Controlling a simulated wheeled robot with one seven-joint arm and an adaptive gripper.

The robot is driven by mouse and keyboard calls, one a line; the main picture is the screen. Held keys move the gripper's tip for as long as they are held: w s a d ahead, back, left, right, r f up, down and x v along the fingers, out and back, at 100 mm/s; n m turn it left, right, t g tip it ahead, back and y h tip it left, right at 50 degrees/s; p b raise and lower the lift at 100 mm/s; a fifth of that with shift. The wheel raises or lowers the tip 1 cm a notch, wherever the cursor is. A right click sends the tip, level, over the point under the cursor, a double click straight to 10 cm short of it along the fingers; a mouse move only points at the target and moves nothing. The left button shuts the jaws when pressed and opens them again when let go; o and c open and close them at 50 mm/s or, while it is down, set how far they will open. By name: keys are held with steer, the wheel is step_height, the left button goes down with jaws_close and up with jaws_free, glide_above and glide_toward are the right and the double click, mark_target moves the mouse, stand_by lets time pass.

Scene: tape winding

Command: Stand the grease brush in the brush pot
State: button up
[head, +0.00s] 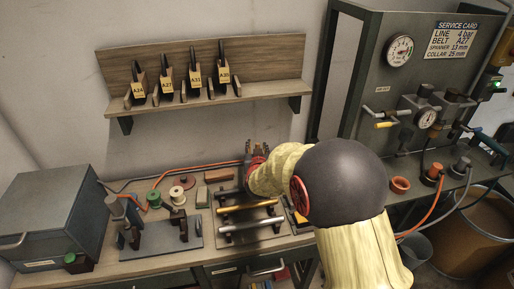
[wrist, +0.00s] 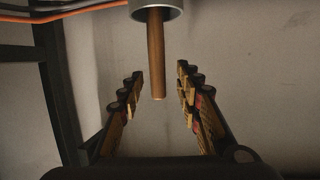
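A wooden handle (wrist: 156,55), which looks like the grease brush, juts from a grey metal cylinder (wrist: 156,10) at the top edge of the wrist view. I cannot tell whether that cylinder is a holder or part of the brush. My gripper (wrist: 160,70) is open, its fingers on either side of the handle in the picture and apart from it. In the head view my gripper (head: 257,149) is near the wall behind the bench, partly hidden by my arm. A small orange-brown pot (head: 400,184) on the right-hand ledge may be the brush pot; it looks empty.
Dark and brass rollers (head: 248,208) lie on a rack below my arm. Spools (head: 177,195) and a fixture (head: 160,235) stand left of it. A wall shelf (head: 270,92) with tagged holders is above. A gauge panel (head: 385,80) stands at right.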

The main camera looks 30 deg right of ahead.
steer(key=v, duration=1.1)
steer(key=shift+s+a, duration=0.15)
steer(key=shift+s, duration=0.15)
steer(key=shift+r, duration=0.1)
steer(key=s+a+r+n+g+y, duration=0.1)
steer(key=s+a+r+n+y, duration=0.2)
steer(key=a, duration=0.4)
steer(key=s+a+r+n+g+y, duration=0.1)
steer(key=s+a+r+g+y, duration=0.1)
steer(key=s+a+r+y, duration=0.35)
steer(key=s+a+n+g+h+p, duration=0.1)
steer(key=s+g, duration=0.3)
steer(key=s, duration=1.5)
steer(key=shift+s+a+n+h, duration=0.2)
steer(key=shift+a+n+h, duration=0.15)
steer(key=shift+h, duration=0.1)
